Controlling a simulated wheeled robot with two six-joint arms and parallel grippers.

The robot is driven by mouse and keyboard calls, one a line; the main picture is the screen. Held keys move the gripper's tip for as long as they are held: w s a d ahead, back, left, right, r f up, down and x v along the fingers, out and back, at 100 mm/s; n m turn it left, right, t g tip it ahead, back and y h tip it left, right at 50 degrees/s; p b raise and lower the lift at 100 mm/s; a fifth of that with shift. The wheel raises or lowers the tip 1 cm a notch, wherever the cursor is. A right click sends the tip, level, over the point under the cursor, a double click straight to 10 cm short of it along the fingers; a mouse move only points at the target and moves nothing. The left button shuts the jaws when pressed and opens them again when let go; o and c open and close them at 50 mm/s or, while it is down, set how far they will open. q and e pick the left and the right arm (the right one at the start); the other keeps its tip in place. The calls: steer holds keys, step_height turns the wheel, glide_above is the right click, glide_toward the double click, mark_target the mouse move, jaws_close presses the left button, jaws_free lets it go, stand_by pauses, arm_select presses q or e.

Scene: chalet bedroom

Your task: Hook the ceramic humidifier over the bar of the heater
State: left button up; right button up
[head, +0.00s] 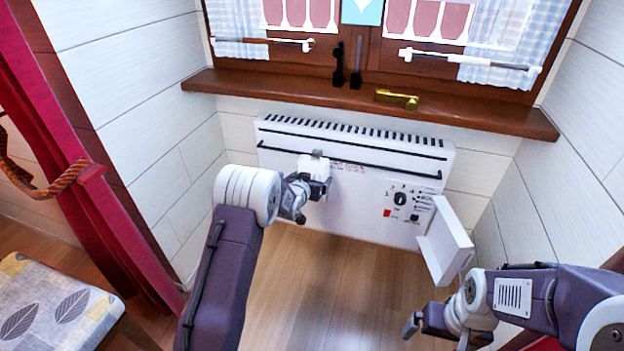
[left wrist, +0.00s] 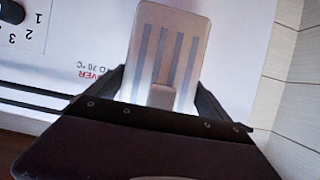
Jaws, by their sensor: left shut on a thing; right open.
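The white heater (head: 365,205) is mounted on the wall below the window sill. A dark bar (head: 400,171) runs across its front. My left gripper (head: 308,188) is shut on the small white ceramic humidifier (head: 314,163), in front of the heater and left of its middle. The humidifier's top overlaps the bar in the head view; I cannot tell whether its hook is over the bar. In the left wrist view, the humidifier (left wrist: 172,40) shows grey-blue stripes between the fingers of the gripper (left wrist: 162,92). My right gripper (head: 412,324) is open and empty, low at the right.
A white flap (head: 447,243) stands out at the heater's right, beside a panel with a dial and red switch (head: 387,213). The wooden sill (head: 230,88) juts out above. A red curtain (head: 75,170) and a cushioned seat (head: 50,310) are at left. The floor between is clear.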

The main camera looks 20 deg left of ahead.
arm_select(q)
steer(key=shift+r, duration=0.15)
steer(key=o, duration=1.8)
steer(key=shift+s+r+p, duration=0.1)
steer(key=shift+s+p, duration=0.2)
steer(key=shift+p, duration=0.05)
steer(key=p+v, duration=0.4)
steer(key=v, duration=0.4)
steer(key=shift+s, duration=0.2)
steer(key=shift+r, duration=0.1)
